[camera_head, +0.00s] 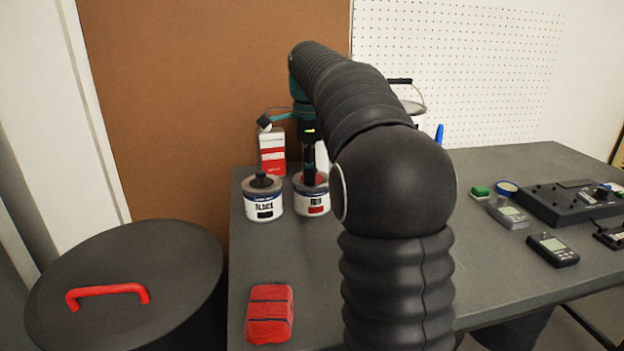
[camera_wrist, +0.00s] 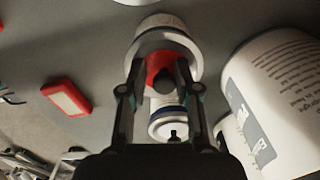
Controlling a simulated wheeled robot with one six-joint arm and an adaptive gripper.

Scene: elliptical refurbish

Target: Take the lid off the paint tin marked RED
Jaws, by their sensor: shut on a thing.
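The paint tin marked RED (camera_head: 312,204) stands upright on the grey table, with a white label and a red patch. Its red-topped lid (camera_wrist: 153,66) with a dark knob shows between my fingers in the wrist view. My gripper (camera_head: 309,174) points down over this tin and is shut on the lid's knob (camera_wrist: 163,77). I cannot tell whether the lid is seated or slightly raised. A similar tin marked BLACK (camera_head: 264,206), with a black knob on its lid, stands close on the left.
A white and red bottle (camera_head: 272,152) stands behind the tins. A red sponge-like block (camera_head: 269,314) lies near the front edge. Meters and a black device (camera_head: 570,203) lie at the right. A dark round bin lid (camera_head: 130,270) with a red handle is at the left.

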